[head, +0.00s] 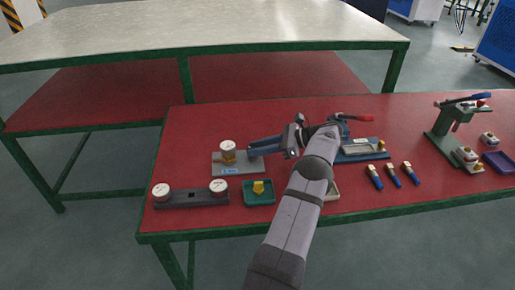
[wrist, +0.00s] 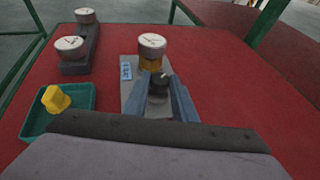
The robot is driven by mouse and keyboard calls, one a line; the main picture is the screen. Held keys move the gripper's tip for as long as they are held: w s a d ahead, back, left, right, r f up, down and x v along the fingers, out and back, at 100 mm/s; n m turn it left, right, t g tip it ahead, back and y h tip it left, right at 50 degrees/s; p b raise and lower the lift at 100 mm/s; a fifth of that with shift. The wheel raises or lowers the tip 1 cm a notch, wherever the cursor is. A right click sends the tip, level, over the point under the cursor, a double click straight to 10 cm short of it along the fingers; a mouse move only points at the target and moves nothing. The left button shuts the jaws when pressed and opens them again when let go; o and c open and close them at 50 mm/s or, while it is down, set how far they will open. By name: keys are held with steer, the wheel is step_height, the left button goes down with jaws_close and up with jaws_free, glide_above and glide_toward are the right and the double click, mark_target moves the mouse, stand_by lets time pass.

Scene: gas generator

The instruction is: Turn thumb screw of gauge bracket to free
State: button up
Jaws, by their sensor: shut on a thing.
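The gauge bracket is a grey plate (head: 221,172) carrying a white-faced gauge (head: 228,146) on a brass-yellow body; the plate (wrist: 133,97) and gauge (wrist: 152,44) also show in the wrist view. A dark round thumb screw (wrist: 160,82) sits just on the near side of the gauge in the wrist view. My gripper (wrist: 161,92) has its blue fingers on either side of the thumb screw and is shut on it. In the head view my gripper (head: 252,148) reaches the bracket from the right, and the screw is mostly hidden.
A green tray (head: 247,201) with a yellow piece (head: 258,186) lies in front of the bracket. A dark holder (head: 190,201) with two gauges stands at front left.

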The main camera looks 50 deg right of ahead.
steer(key=o, duration=1)
steer(key=shift+o, duration=0.2)
steer(key=shift+r, duration=0.1)
step_height(320, 180, up, 10)
